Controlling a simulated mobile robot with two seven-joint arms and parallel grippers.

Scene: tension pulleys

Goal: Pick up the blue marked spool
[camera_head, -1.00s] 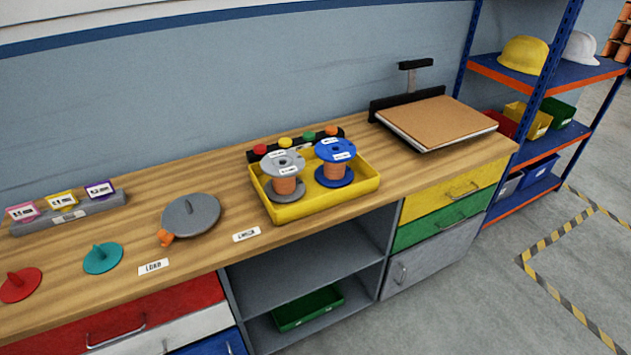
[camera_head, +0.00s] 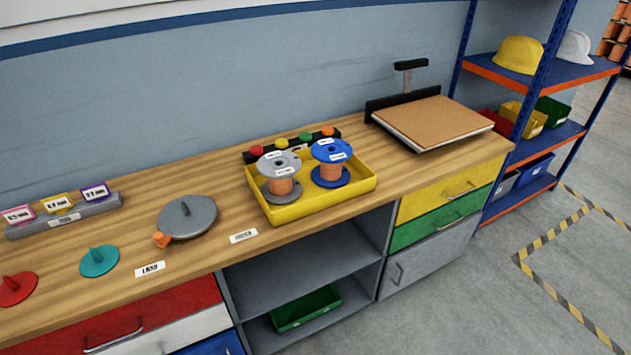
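The blue marked spool (camera_head: 332,151) stands upright in the right half of a yellow tray (camera_head: 320,205) on the wooden workbench. Neither of my grippers shows in the head view.
Behind the tray is a black strip with coloured buttons (camera_head: 283,143). A grey round disc (camera_head: 187,217) lies left of the tray, with teal (camera_head: 99,261) and red (camera_head: 17,288) discs further left. A cardboard-topped board (camera_head: 433,120) sits right. Open bench lies between.

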